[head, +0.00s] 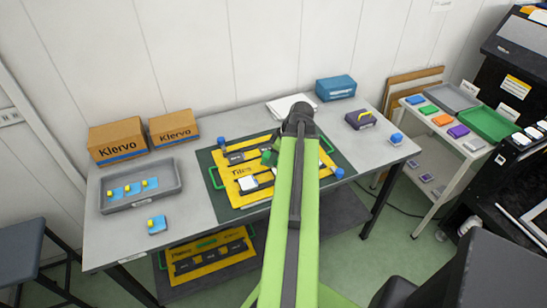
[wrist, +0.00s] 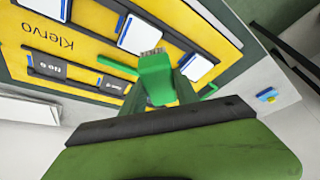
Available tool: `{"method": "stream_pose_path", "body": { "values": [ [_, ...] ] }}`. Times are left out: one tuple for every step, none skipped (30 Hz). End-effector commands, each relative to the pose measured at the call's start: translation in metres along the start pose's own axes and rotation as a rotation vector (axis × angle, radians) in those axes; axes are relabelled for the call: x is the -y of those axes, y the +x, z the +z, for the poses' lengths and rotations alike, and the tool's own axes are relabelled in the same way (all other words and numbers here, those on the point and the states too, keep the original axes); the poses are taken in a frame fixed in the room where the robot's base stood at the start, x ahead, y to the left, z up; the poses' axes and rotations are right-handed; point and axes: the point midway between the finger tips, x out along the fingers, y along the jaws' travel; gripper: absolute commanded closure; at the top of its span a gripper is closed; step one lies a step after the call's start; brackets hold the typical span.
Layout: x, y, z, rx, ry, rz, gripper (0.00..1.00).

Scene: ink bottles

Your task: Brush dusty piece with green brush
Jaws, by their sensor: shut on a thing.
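In the wrist view the green brush (wrist: 156,78) sits between the fingers of my gripper (wrist: 160,98), which are shut on it. Its pale bristles (wrist: 151,53) point away from me, toward the yellow board (wrist: 97,63). White pieces with blue edges (wrist: 138,34) (wrist: 195,67) lie on the board close to the bristles; I cannot tell whether the bristles touch one. No dust can be made out, so I cannot tell which piece is dusty. In the head view the yellow board (head: 237,197) lies on a dark green mat, and my arm hides part of it.
A grey tray (head: 172,190) with small blue pieces and two Klervo boxes (head: 117,141) (head: 174,129) stand at the left. A blue box (head: 336,88) stands at the back. A side cart (head: 446,127) holds coloured items at the right. The table's front right is mostly clear.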

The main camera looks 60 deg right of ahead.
Motion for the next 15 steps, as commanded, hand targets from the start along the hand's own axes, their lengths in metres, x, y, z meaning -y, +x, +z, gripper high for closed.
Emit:
{"method": "stream_pose_path", "body": {
  "values": [
    [0.000,-0.008,-0.004,0.000,0.000,0.000,0.96],
    [0.000,-0.009,-0.004,0.000,0.000,0.000,0.96],
    [0.000,-0.009,-0.004,0.000,0.000,0.000,0.96],
    [0.000,-0.008,-0.003,0.000,0.000,0.000,0.96],
    [0.000,-0.007,-0.003,0.000,0.000,0.000,0.96],
    [0.000,-0.006,-0.003,0.000,0.000,0.000,0.96],
    [0.000,-0.006,-0.003,0.000,0.000,0.000,0.96],
    [0.000,-0.006,-0.003,0.000,0.000,0.000,0.96],
    [0.000,-0.006,-0.003,0.000,0.000,0.000,0.96],
    [0.000,-0.007,-0.003,0.000,0.000,0.000,0.96],
    [0.000,-0.008,-0.003,0.000,0.000,0.000,0.96],
    [0.000,-0.010,-0.004,0.000,0.000,0.000,0.96],
    [0.000,-0.012,-0.005,0.000,0.000,0.000,0.96],
    [0.000,-0.015,-0.006,0.000,0.000,0.000,0.96],
    [0.000,-0.020,-0.008,0.000,0.000,0.000,0.96]
  ]
}}
